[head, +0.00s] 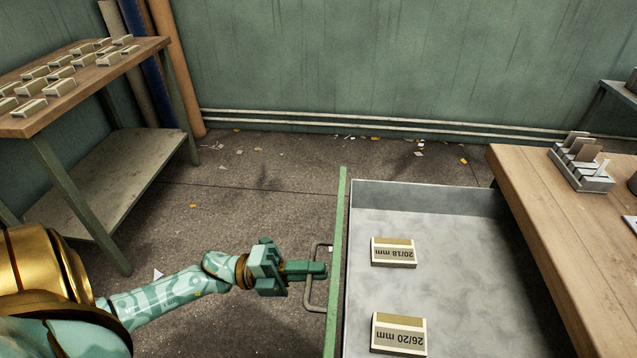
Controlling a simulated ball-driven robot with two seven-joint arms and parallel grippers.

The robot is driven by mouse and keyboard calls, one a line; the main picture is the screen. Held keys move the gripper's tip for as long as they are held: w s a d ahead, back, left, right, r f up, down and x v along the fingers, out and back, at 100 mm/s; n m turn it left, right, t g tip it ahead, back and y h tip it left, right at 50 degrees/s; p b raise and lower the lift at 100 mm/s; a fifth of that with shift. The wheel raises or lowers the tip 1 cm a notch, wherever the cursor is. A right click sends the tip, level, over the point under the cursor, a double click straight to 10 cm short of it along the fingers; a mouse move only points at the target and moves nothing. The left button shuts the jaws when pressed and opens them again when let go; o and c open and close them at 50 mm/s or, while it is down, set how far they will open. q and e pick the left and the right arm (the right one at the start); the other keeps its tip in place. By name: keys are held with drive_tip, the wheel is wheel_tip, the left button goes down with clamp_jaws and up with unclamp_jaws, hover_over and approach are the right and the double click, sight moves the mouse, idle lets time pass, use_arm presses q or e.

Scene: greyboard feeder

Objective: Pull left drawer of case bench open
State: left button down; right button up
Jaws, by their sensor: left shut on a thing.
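The left drawer (440,294) stands pulled out from under the wooden-topped case bench (530,215), with its grey floor open to view. Its green front panel (338,240) faces left and carries a metal bar handle (309,289). Two labelled blocks lie in the drawer, one marked 20/18 mm (393,253) and one marked 26/20 mm (398,335). My left gripper (318,270) reaches in from the left and is shut on the handle. My right gripper is not in view.
A wooden-topped table (85,85) with several small blocks stands at the upper left, with a lower shelf (110,180). A slotted holder (582,165) sits on the bench. Paper scraps litter the floor (270,200), which is otherwise clear left of the drawer.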

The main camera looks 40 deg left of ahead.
use_arm(q)
drive_tip(key=c, duration=1.7)
unclamp_jaws()
